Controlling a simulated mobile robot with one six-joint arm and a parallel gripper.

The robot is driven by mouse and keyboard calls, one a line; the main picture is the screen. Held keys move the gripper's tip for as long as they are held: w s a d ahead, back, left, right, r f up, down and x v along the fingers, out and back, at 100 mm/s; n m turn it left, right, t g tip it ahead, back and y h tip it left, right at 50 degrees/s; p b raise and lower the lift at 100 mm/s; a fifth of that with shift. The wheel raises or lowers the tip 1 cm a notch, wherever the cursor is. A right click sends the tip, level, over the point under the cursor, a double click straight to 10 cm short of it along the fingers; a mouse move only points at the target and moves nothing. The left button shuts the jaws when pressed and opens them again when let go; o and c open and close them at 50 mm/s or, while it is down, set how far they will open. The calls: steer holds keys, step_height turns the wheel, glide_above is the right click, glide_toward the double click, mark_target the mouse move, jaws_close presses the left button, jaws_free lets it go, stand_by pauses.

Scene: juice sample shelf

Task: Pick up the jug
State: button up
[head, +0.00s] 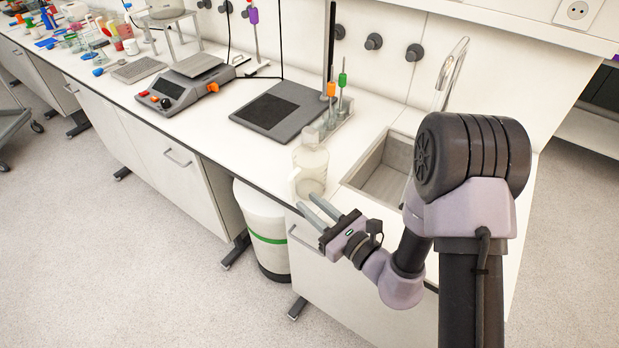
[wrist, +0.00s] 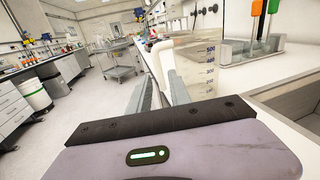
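The jug (head: 311,166) is clear, with a pale handle, and stands upright on the white counter just left of the sink. Nothing is held. Whether the fingers overlap the handle in depth is hard to tell.
The sink (head: 385,170) lies right of the jug. Behind it stands a rack with orange and green-handled tools (head: 338,100). A dark flat plate device (head: 279,110) and a scale (head: 187,82) are to the left. A white bin (head: 262,230) stands below the counter.

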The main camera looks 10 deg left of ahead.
steer(key=b+x, duration=0.1)
steer(key=x, duration=0.9)
steer(key=shift+a, duration=0.25)
steer(key=shift+s+d+r, duration=0.1)
steer(key=shift+s+r, duration=0.05)
steer(key=shift+r, duration=0.05)
jaws_close()
stand_by(0.6)
